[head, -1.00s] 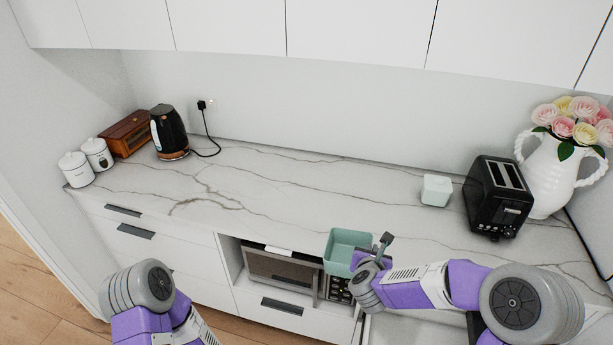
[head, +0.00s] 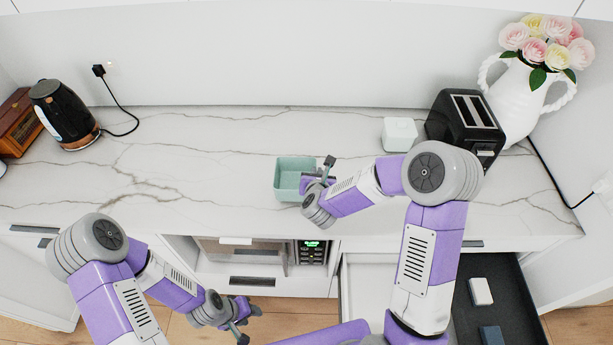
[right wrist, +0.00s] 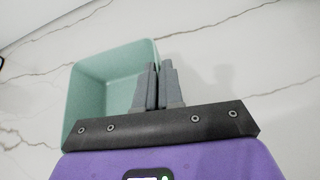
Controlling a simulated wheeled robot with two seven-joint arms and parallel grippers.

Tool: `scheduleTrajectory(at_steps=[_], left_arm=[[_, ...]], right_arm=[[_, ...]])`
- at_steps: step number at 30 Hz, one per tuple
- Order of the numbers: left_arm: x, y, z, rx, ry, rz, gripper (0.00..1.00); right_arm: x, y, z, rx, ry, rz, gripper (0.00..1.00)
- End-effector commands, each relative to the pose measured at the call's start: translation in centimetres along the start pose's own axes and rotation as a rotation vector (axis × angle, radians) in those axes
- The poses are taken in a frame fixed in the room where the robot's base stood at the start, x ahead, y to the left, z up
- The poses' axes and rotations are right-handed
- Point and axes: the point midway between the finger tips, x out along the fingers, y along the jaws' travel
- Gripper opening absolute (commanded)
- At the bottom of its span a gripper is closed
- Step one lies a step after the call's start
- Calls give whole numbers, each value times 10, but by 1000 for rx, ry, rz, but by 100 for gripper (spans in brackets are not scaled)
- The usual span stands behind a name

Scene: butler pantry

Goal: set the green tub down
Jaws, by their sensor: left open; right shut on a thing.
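The green tub (head: 284,181) is an open-topped square container over the marble counter (head: 190,165), near its front edge, and looks upright. My right gripper (head: 321,172) is shut on the tub's right wall. In the right wrist view, the gripper's grey fingers (right wrist: 158,75) pinch the wall of the tub (right wrist: 90,90), which looks empty. I cannot tell whether the tub's base touches the counter. My left gripper (head: 243,318) is open and empty, low in front of the cabinets.
A small white box (head: 399,134), black toaster (head: 465,125) and flower vase (head: 518,95) stand at the right. A black kettle (head: 62,115) stands at the left. The counter between is clear. Below, a microwave (head: 240,252) and an open drawer (head: 520,310) show.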

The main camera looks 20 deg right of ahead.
Motion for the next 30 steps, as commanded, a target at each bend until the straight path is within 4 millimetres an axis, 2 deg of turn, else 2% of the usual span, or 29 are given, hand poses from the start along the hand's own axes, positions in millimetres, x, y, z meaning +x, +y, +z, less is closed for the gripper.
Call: scheduleTrajectory(at_steps=[5, 12, 25, 26, 30], left_arm=[[1, 0, 0, 0, 1, 0, 43], [3, -1, 0, 0, 1, 0, 43], [10, -3, -1, 0, 1, 0, 43], [8, -3, -1, 0, 1, 0, 43], [8, -3, -1, 0, 1, 0, 43]], right_arm=[[7, -1, -12, 0, 0, 0, 0], [21, -5, -38, 1, -1, 0, 0], [23, -6, -42, 2, -3, 1, 0], [23, -6, -41, 1, -2, 0, 11], [22, -6, -40, 1, -2, 0, 32]])
